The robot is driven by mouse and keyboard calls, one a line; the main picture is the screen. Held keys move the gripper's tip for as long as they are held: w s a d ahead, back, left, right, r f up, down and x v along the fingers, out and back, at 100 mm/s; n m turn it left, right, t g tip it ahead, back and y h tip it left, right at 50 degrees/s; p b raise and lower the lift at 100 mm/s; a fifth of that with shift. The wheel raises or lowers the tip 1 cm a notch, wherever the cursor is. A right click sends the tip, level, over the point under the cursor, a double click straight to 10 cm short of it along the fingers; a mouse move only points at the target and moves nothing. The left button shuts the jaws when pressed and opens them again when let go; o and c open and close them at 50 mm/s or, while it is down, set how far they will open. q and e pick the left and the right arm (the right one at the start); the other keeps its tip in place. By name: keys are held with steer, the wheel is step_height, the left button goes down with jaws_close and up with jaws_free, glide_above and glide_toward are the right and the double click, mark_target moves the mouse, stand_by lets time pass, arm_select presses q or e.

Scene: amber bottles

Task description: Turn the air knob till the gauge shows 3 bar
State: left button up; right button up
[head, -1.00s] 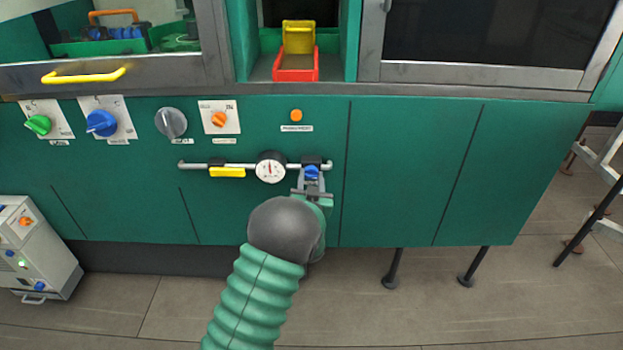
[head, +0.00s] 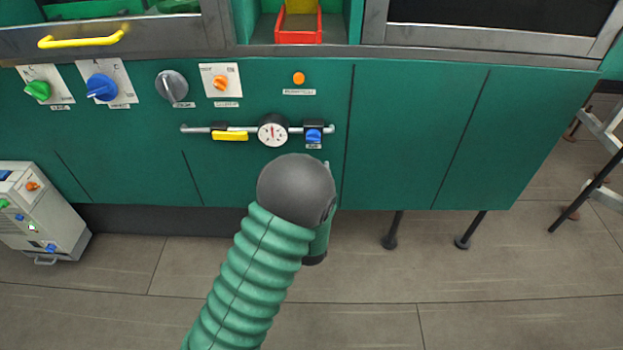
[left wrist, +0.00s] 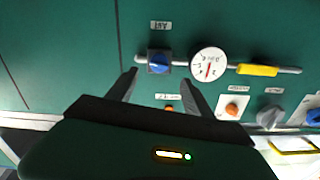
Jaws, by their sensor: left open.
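The blue air knob (head: 313,135) sits at the right end of a pipe on the green cabinet front, with a small label below it. The round white gauge (head: 272,131) is just left of it; its red needle stands near upright, but the numbers are too small to read. In the left wrist view, which is upside down, the knob (left wrist: 159,62) and gauge (left wrist: 208,68) both show. My left gripper (left wrist: 158,78) is open and empty, its fingertips apart on either side of the knob in that picture. In the head view my wrist mostly hides it, below the knob.
A yellow handle (head: 230,136) is on the same pipe, left of the gauge. Above are an orange knob (head: 220,83), grey knob (head: 171,86), blue knob (head: 101,88) and green knob (head: 38,90). A white unit (head: 40,215) stands on the floor at left.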

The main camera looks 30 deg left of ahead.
arm_select(q)
steer(key=v, duration=0.6)
steer(key=shift+s+p, duration=0.25)
steer(key=shift+p, duration=0.05)
steer(key=shift+d+f, duration=0.1)
steer(key=shift+f, duration=0.05)
steer(key=s+d+f+m+g+h, duration=0.1)
steer(key=s+d+f+g+h, duration=0.1)
steer(key=d+f+g+h, duration=0.45)
steer(key=s+d+m+g+h, duration=0.2)
steer(key=s+d+g, duration=0.1)
steer(key=s, duration=0.5)
steer(key=s+d+m+g+h, duration=0.1)
steer(key=s+d+g, duration=0.2)
steer(key=s, duration=0.4)
steer(key=w+p+v, duration=0.3)
steer(key=p+v, duration=0.9)
steer(key=p, duration=0.1)
steer(key=w+r+p+v, duration=0.1)
steer(key=w+p+v, duration=0.1)
steer(key=p+v, duration=1)
steer(key=shift+s+r+p, duration=0.15)
steer(key=shift+r+p, duration=0.2)
steer(key=shift+r, duration=0.3)
